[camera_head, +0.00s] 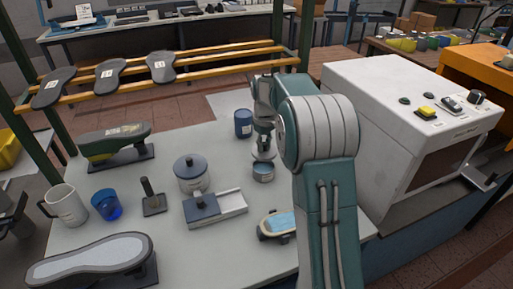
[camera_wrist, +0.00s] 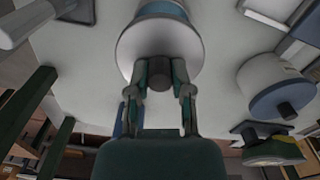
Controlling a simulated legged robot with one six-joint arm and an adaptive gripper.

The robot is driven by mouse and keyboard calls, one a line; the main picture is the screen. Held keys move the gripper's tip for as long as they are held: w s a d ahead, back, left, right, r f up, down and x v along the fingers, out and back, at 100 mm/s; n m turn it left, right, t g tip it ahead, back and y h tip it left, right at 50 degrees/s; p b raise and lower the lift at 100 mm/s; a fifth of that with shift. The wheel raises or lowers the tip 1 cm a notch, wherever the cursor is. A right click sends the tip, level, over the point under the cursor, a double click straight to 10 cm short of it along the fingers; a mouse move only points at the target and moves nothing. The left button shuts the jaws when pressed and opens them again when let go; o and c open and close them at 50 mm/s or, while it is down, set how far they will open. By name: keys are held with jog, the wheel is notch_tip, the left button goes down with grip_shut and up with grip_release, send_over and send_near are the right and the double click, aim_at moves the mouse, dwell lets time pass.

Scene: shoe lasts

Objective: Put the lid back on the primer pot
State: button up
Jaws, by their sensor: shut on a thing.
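My gripper (camera_head: 263,145) is shut on the knob of a pale grey round lid (camera_head: 264,156). In the wrist view, the two fingertips (camera_wrist: 165,75) close on the dark knob, and the lid (camera_wrist: 150,45) spreads out beyond them. A small pot with a blue band (camera_head: 263,174), which I take as the primer pot, stands on the table directly under the lid. Its blue band (camera_wrist: 162,9) shows past the lid's edge in the wrist view. The lid hides the pot's mouth, and I cannot tell whether lid and pot touch.
A larger pot with a dark knobbed lid (camera_head: 192,175) and a small box (camera_head: 228,204) stand left. A white machine (camera_head: 385,120) stands close on the right.

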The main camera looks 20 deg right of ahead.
jog(key=shift+a+f, duration=0.1)
jog(key=shift+f, duration=2.85)
jog(key=shift+s+f, duration=0.1)
jog(key=o, duration=0.9)
jog(key=o, duration=0.4)
jog(key=shift+o, duration=0.2)
jog(key=shift+r, duration=3.5)
